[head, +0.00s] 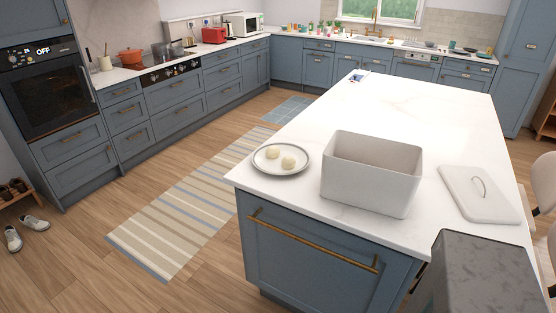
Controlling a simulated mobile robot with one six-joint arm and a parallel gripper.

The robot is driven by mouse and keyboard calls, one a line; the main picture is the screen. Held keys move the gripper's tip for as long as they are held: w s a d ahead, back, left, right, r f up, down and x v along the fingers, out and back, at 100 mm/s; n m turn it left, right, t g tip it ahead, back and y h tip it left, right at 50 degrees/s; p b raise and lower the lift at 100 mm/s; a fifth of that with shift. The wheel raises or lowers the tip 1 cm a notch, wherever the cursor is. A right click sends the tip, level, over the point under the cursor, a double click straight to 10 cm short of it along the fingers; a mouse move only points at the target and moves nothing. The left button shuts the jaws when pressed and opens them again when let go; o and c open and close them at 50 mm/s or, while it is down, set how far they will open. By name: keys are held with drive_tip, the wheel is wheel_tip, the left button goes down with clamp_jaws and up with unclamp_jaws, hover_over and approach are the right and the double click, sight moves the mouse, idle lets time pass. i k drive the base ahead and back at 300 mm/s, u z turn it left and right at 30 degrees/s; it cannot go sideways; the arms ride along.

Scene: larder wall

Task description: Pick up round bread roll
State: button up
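Two small pale round rolls sit on a light plate with a dark rim (262,167) near the left edge of the white island top. One roll (272,153) lies farther back and left. The other roll (288,162) lies closer and right. They look alike and sit close together. My gripper is not in view, so its state and distance from the rolls do not show.
A white open bin (365,187) stands just right of the plate. Its inside bottom is hidden. A white lid with a handle (480,194) lies farther right. The island top (420,110) behind them is mostly clear. A striped rug (190,205) lies left.

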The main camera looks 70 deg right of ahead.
sight(287, 162)
drive_tip(key=z, duration=0.15)
drive_tip(key=i, duration=0.75)
drive_tip(key=z, duration=0.5)
drive_tip(key=i, duration=0.65)
drive_tip(key=z, duration=0.35)
